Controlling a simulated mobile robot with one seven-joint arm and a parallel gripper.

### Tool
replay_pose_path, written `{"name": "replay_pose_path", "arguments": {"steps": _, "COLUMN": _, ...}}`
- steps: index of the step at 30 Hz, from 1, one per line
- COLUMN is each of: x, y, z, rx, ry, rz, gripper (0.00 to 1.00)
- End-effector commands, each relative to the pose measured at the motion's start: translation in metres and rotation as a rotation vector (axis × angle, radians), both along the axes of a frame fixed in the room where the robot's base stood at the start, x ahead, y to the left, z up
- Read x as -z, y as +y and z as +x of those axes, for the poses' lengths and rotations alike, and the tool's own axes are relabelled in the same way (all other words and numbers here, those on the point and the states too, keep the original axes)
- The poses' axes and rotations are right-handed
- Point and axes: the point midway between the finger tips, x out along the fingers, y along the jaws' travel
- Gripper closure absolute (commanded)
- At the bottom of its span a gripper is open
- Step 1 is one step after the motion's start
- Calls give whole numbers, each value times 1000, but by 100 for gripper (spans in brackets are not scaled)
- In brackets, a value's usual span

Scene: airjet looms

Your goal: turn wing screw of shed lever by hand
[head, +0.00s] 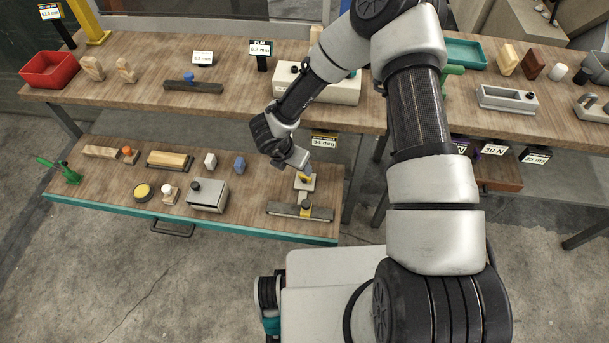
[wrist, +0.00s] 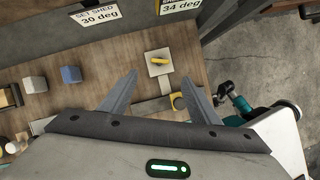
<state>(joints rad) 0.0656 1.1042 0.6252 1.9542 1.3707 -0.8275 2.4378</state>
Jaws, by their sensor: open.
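A yellow wing screw (head: 304,178) sits on a pale square plate of the shed lever (head: 303,187), on the lower wooden shelf near its right end. The lever's narrow arm runs down to a dark bar (head: 285,209). In the wrist view the yellow wing screw (wrist: 160,62) shows on its pale plate (wrist: 155,70), ahead of and between my two fingertips. My gripper (wrist: 160,76) is open and empty. In the head view my gripper (head: 304,166) is close above the wing screw; my wrist hides little of the lever. I cannot tell the exact gap.
The lower shelf also holds a grey metal block (head: 208,196), a blue piece (head: 239,164) and several small items to the left. The upper table (head: 230,107) stands behind. A label reading 34 deg (head: 324,140) hangs near my wrist.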

Motion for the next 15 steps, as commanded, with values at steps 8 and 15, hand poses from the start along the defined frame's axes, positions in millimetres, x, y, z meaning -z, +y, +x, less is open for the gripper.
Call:
{"name": "replay_pose_path", "arguments": {"steps": 8, "x": 61, "y": -13, "z": 20, "rx": 1, "ry": 2, "rz": 1, "gripper": 44}}
{"name": "replay_pose_path", "arguments": {"steps": 15, "x": 102, "y": -23, "z": 35, "rx": 0, "ry": 0, "rz": 0, "gripper": 44}}
